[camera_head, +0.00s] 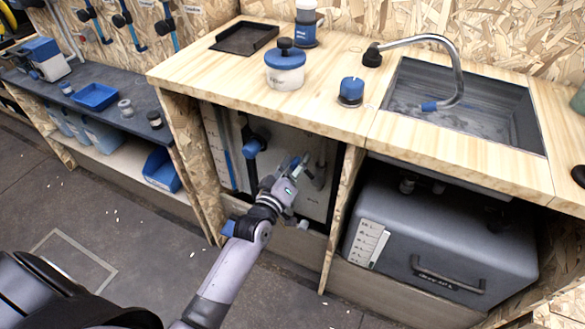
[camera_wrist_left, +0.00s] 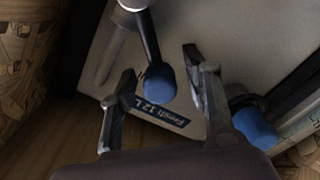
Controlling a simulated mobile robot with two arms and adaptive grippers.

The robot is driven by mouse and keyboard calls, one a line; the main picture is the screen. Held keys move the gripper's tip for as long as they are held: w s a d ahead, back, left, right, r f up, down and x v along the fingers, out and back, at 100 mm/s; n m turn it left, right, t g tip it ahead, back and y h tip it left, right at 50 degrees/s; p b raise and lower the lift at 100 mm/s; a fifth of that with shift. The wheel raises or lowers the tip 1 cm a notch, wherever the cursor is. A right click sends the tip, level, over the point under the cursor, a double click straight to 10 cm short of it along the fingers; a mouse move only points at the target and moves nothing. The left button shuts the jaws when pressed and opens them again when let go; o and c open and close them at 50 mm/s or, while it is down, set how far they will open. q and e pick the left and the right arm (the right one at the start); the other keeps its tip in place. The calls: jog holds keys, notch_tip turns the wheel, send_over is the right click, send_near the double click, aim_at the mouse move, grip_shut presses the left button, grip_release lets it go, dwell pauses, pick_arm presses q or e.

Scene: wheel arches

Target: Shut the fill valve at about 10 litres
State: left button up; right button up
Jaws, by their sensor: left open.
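A pale tank (camera_head: 318,200) stands in the open bay under the wooden counter; its label reads "Fresh 12 L" in the left wrist view (camera_wrist_left: 160,112). A black lever with a blue tip (camera_wrist_left: 158,82) hangs from a white pivot in front of the tank. My left gripper (camera_head: 297,168) reaches into the bay, open, with its fingers (camera_wrist_left: 161,75) on either side of the blue tip in the picture; contact cannot be told. A second blue-handled fitting (camera_head: 253,147) is to the left, also in the left wrist view (camera_wrist_left: 252,118). The water level is not readable. My right gripper is out of view.
A wooden divider (camera_head: 343,205) separates the bay from a dark grey tank (camera_head: 440,235) with a white scale. Above are the sink (camera_head: 490,115), curved tap (camera_head: 458,65) and a blue-lidded pot (camera_head: 285,72). A low plank (camera_head: 285,245) edges the bay; floor in front is open.

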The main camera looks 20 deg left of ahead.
pick_arm(q)
jog(key=s, duration=1.2)
jog(key=shift+a, duration=0.2)
jog(key=shift+w, duration=0.1)
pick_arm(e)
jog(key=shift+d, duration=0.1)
